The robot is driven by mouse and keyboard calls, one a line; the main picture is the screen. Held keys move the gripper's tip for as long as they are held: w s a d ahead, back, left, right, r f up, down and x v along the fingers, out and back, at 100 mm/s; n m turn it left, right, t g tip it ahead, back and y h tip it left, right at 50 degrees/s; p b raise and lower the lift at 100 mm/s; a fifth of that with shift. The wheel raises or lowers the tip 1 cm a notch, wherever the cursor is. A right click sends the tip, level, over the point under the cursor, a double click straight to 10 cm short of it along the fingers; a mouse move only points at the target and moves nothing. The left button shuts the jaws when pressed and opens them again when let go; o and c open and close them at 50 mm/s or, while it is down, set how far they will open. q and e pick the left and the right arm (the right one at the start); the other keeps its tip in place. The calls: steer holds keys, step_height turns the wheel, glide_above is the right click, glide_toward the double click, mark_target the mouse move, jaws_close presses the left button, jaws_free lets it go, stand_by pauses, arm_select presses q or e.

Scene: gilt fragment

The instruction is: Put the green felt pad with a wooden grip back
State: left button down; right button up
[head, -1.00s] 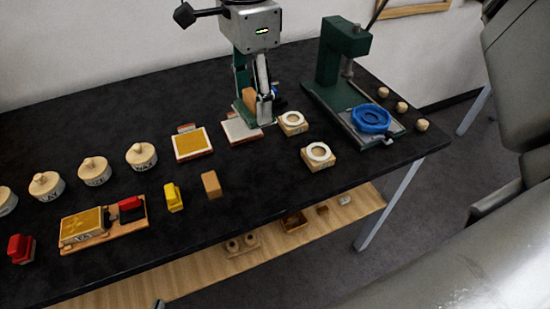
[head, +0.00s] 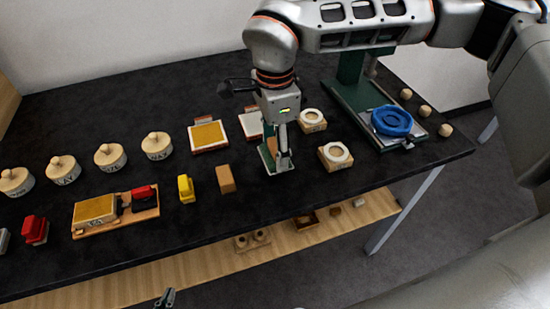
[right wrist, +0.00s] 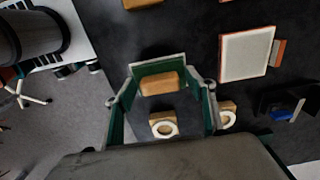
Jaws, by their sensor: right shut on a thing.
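My right gripper (head: 277,150) points down over the black table and is shut on the wooden grip of the green felt pad (head: 268,160). In the right wrist view the wooden grip (right wrist: 158,82) sits between the fingertips, with green showing behind it. The fingers hide much of the pad, and I cannot tell whether it touches the table. A white-topped tile (head: 250,125) lies just behind the gripper; it also shows in the right wrist view (right wrist: 247,52). My left gripper (head: 165,298) shows only as a small dark tip at the bottom edge.
A tan block (head: 226,179) and a yellow block (head: 186,188) stand left of the right gripper. Wooden blocks with white rings (head: 336,154) and a green press with a blue disc (head: 391,121) are to the right. Several lidded pots (head: 110,156) stand at left.

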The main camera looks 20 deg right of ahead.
mark_target(275, 160)
steer(key=shift+f, duration=2.2)
steer(key=shift+f, duration=0.1)
steer(key=o, duration=1)
step_height(275, 160, up, 12)
steer(key=shift+r, duration=0.15)
